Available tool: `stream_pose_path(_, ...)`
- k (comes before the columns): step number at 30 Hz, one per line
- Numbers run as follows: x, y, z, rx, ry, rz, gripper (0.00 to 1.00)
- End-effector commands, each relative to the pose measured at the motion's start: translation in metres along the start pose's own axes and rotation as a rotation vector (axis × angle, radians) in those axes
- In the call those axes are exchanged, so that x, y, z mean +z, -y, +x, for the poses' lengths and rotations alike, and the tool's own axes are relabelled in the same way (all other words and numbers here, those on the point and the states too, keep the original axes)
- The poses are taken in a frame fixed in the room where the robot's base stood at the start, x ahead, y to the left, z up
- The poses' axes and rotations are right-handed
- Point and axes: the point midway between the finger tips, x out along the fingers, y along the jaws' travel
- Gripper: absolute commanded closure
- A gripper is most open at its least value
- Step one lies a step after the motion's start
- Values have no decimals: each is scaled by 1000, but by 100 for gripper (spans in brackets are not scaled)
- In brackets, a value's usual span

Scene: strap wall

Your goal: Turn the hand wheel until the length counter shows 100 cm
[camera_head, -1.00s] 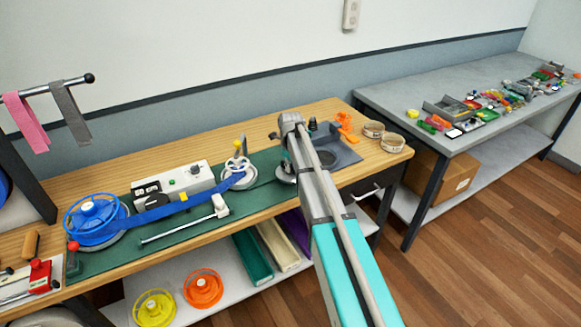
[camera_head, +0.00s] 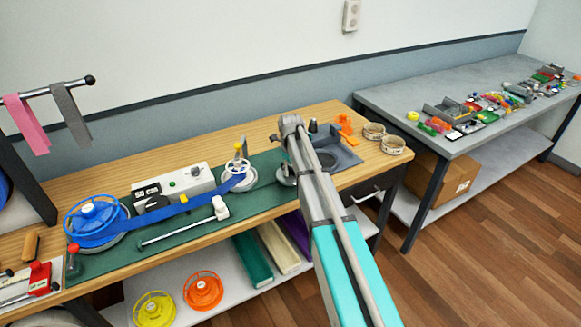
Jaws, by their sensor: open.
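The grey-white counter box (camera_head: 180,183) stands behind the strap. Its dark displays (camera_head: 146,191) are too small to read. My arm reaches over the bench to the right of the wheel. Its upper joint shows, but I cannot make out my gripper, which seems hidden behind the arm.
A white-ended rod (camera_head: 185,228) lies in front of the strap. A grey tray (camera_head: 335,152), an orange part (camera_head: 345,125) and two round tins (camera_head: 392,144) are at the right. Yellow (camera_head: 154,308) and orange (camera_head: 203,290) reels sit on the lower shelf.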

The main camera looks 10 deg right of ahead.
Motion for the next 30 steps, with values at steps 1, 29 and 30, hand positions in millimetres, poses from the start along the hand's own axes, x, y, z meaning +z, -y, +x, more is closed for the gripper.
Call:
stream_pose_path(1,0,0,0,0,0,-1,43)
stream_pose_path(29,0,0,0,0,0,-373,43)
stream_pose_path(30,0,0,0,0,0,-395,43)
